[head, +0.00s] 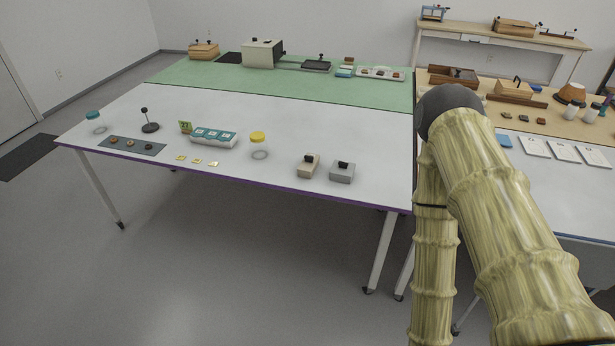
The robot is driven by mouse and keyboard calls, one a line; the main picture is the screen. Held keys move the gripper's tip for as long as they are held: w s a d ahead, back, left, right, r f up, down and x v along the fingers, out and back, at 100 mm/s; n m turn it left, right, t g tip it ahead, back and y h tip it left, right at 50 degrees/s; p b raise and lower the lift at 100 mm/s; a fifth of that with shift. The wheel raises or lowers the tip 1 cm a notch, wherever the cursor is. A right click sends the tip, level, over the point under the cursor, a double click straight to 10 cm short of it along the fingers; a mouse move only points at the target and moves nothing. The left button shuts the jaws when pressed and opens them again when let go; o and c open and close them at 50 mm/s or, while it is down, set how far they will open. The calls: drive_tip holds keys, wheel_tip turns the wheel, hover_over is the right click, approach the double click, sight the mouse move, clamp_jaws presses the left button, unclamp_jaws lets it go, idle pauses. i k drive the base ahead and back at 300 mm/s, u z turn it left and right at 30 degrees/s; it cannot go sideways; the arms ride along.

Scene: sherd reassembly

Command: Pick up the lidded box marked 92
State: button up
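No number 92 is legible on any box from here. A small beige box (308,166) with a dark knob on top stands near the front edge of the white table. A small grey box (342,172) with a dark knob stands just to its right, apart from it. Wooden boxes with dark knobs or handles also show: one at the far left (204,50), one on the right table (514,88), and one on the back shelf (514,27). My arm rises at the right and hides part of the tables. My gripper is not in view.
The white table (370,130) also holds a yellow-lidded jar (258,143), a teal-lidded jar (95,120), a tray with teal-topped items (213,137) and a grey mat (132,146). A green mat (180,72) covers its back. Open floor (200,270) lies in front.

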sight(309, 167)
drive_tip(key=u, duration=0.05)
drive_tip(key=k, duration=0.1)
drive_tip(key=z, duration=1.1)
drive_tip(key=i, duration=0.8)
drive_tip(key=u, duration=1.4)
